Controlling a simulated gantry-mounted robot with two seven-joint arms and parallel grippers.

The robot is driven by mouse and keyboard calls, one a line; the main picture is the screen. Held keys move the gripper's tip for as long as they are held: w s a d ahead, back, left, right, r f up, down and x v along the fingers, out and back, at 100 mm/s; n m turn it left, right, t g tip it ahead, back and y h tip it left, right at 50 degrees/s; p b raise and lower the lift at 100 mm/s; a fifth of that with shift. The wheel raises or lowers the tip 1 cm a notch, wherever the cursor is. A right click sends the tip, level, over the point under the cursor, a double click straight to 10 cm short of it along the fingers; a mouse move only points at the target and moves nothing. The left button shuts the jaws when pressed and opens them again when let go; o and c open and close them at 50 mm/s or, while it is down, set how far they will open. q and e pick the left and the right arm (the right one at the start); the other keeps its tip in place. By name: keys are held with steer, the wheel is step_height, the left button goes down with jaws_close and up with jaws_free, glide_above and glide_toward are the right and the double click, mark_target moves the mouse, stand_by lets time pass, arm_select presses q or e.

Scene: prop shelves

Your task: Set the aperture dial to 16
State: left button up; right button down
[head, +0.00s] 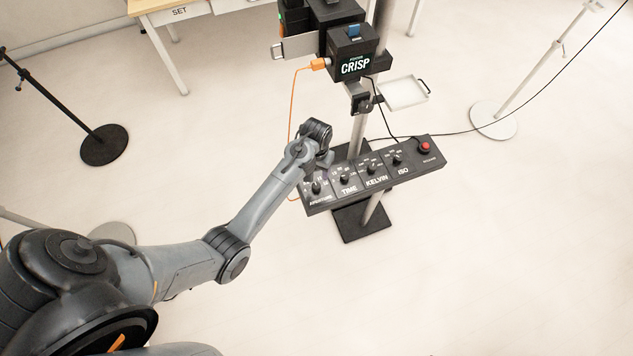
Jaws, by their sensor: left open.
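The black control panel (414,168) is mounted on a pole and carries a row of dials labelled APERTURE, TIME, KELVIN and ISO. The aperture dial (316,187) is the small black knob at the panel's left end. Its pointer and numbers are too small to read. My left gripper (319,172) is open, just above and behind the aperture dial. Its wrist hides part of the panel's back left edge. I cannot tell whether the fingers touch the dial. My right gripper is not in view.
The time dial (344,179), kelvin dial (371,168) and ISO dial (397,159) sit to the right, then a red button (425,147). A CRISP camera box (352,50) and small white tray (405,93) are above. An orange cable (292,115) hangs beside my left wrist.

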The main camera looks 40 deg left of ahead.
mark_target(316, 185)
arm_select(q)
step_height(316, 185, down, 10)
stand_by(0.5)
steer(key=c, duration=1)
steer(key=shift+c, duration=0.2)
